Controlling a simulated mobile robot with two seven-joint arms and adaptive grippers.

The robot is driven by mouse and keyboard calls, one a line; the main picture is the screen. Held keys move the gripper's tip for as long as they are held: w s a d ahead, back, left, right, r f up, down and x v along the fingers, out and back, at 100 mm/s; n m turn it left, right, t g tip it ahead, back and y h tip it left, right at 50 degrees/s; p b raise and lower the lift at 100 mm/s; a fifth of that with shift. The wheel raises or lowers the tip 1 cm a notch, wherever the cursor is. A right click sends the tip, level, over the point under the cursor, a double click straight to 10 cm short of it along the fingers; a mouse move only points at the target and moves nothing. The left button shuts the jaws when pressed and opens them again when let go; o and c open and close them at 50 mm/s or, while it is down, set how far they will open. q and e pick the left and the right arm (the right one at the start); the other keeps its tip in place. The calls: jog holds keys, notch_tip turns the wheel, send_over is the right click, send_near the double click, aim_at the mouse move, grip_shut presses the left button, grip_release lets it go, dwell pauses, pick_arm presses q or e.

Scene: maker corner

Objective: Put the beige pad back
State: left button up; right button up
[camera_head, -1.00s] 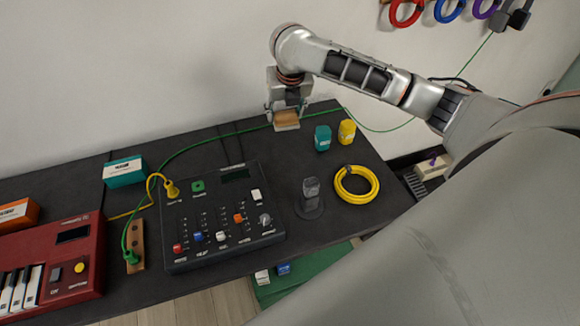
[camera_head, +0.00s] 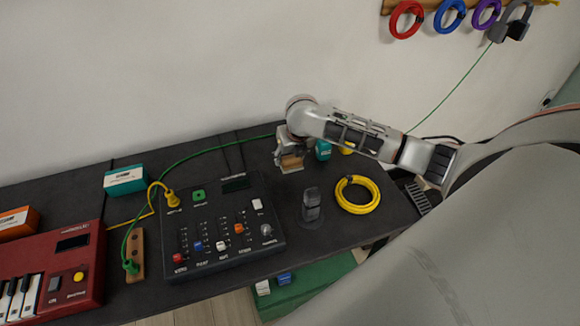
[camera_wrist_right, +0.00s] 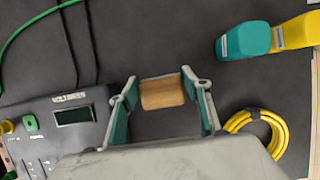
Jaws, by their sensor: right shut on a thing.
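A beige-tan block, which looks like the beige pad (camera_wrist_right: 163,92), sits between the fingers of my right gripper (camera_wrist_right: 165,104). In the head view the pad (camera_head: 291,162) shows below my right gripper (camera_head: 290,155), which is shut on it. The gripper is by the far part of the black table, just behind the right corner of the dark mixer (camera_head: 220,230). I cannot tell whether the pad touches the table. My left gripper is not in view.
Teal (camera_wrist_right: 243,40) and yellow (camera_wrist_right: 296,32) blocks stand right of the gripper. A yellow cable coil (camera_head: 357,194) and a dark stand (camera_head: 311,205) are nearer me. A green cable (camera_head: 215,148) runs behind the mixer. The red keyboard (camera_head: 70,265) is at left.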

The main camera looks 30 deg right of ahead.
aim_at(292, 160)
notch_tip(292, 160, down, 5)
jog(key=shift+r, duration=0.1)
dwell(0.3)
jog(key=o, duration=1.1)
jog(key=v, duration=1)
jog(key=shift+s+r, duration=0.15)
jog(key=shift+r, duration=0.2)
jog(key=shift+s+a+r, duration=0.1)
jog(key=shift+s+r, duration=0.2)
jog(key=shift+r, duration=0.25)
jog(key=shift+f, duration=0.1)
